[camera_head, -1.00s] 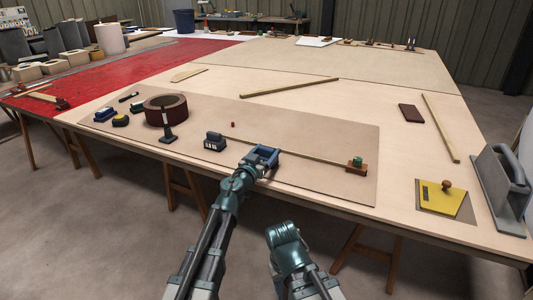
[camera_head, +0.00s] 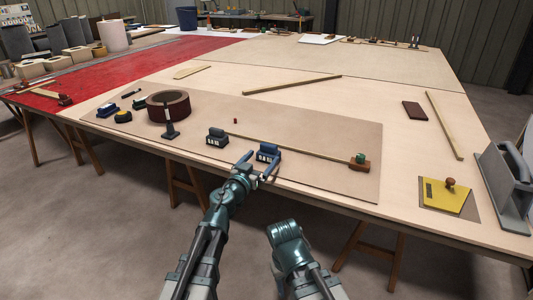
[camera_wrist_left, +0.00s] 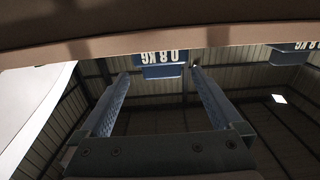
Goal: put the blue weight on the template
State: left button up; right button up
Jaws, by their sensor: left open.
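The blue weight (camera_head: 268,152) stands upright on the large thin brown sheet (camera_head: 320,183), near its front edge. I cannot tell for sure whether this sheet is the template. My left gripper (camera_head: 259,165) is open, low at the near side of the blue weight, its fingers pointing at it.
A dark green weight (camera_head: 216,136) stands left of the blue one. A wooden strip (camera_head: 310,151) with a block (camera_head: 359,163) lies just behind. A dark red ring (camera_head: 168,106) and small tools are left; a yellow plate with a knob (camera_head: 446,196) is right.

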pick_arm(q)
jog(key=v, duration=0.7)
jog(key=shift+s, duration=0.25)
jog(key=shift+a, duration=0.15)
